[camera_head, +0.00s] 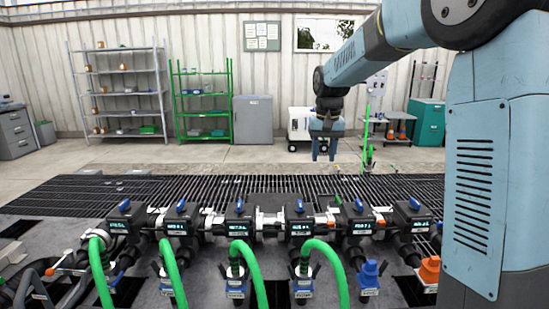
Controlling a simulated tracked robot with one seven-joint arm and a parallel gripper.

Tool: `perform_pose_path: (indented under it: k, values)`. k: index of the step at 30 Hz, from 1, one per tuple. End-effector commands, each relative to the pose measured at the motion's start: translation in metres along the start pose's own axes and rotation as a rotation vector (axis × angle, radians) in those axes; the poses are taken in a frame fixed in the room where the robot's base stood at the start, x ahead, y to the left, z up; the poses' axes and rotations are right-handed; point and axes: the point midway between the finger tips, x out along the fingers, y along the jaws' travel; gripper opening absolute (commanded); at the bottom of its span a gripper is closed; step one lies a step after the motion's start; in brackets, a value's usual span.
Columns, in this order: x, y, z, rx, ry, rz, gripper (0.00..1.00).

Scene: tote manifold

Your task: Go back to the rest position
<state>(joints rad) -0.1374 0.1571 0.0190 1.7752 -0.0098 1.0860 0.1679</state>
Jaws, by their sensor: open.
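My gripper (324,151) hangs from the end of my blue arm, right of the picture's middle. It points down with its fingers apart and nothing between them. It is above and apart from the manifold (270,222), a row of black valve units with small displays and blue handles. Green hoses (172,272) rise to several of the lower ports. A blue cap (369,272) sits at one port to the right, and an orange fitting (430,268) lies at the far right, partly behind my column.
A black floor grating (60,196) spreads behind the manifold. A grey shelf (118,98), a green shelf (203,105) and a grey cabinet (253,120) stand at the back wall. A white wheeled machine (299,123) stands behind my gripper. The concrete floor (200,155) between is clear.

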Motion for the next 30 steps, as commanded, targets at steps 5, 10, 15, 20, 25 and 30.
perform_pose_path:
  k: [5, 10, 15, 20, 25, 30]
  values:
    - [-0.032, 0.019, 0.045, 0.0, 0.055, -0.004, 0.41]
    - [-0.053, 0.035, 0.089, -0.001, 0.104, -0.005, 0.41]
    - [-0.068, 0.049, 0.135, -0.002, 0.152, -0.005, 0.41]
    - [-0.076, 0.06, 0.178, -0.004, 0.198, -0.004, 0.41]
    - [-0.077, 0.071, 0.224, -0.006, 0.248, -0.002, 0.41]
    - [-0.073, 0.08, 0.269, -0.006, 0.297, 0.003, 0.41]
